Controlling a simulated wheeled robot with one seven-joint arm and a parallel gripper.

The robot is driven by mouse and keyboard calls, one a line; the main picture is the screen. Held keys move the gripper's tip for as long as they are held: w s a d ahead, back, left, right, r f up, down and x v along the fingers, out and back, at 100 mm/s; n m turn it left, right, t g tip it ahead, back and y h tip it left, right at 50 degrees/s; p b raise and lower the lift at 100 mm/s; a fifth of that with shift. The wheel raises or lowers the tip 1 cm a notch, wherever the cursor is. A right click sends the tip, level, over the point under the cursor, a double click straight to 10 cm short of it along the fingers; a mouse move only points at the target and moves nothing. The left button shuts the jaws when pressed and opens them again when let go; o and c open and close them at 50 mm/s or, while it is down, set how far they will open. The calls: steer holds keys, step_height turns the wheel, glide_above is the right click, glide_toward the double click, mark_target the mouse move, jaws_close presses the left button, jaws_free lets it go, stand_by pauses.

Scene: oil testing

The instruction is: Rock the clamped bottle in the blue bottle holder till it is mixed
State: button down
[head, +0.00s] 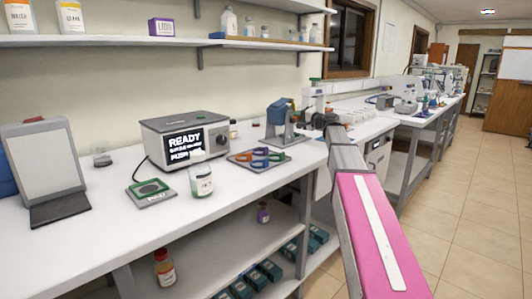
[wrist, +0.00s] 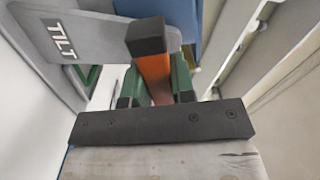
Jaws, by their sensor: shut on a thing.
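The blue bottle holder (head: 281,110) sits on a grey stand (head: 290,137) towards the back of the bench in the head view. I cannot make out a bottle clamped in it. In the wrist view, a grey plate marked TILT (wrist: 85,38) is beside an orange lever with a black end (wrist: 147,38). A blue part (wrist: 213,35) shows behind. My gripper (wrist: 157,88) has its green fingers on either side of the orange lever, shut on it. In the head view, my arm reaches to the holder's right side, and the fingers are too small to make out.
A grey READY machine (head: 186,135), a labelled bottle (head: 201,180), a green-topped pad (head: 150,192) and a tray of coloured clips (head: 258,158) stand left of the holder. A shelf (head: 150,40) hangs above.

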steer(key=n, duration=0.7)
steer(key=shift+n, duration=1)
steer(key=n, duration=0.5)
steer(key=shift+n, duration=0.4)
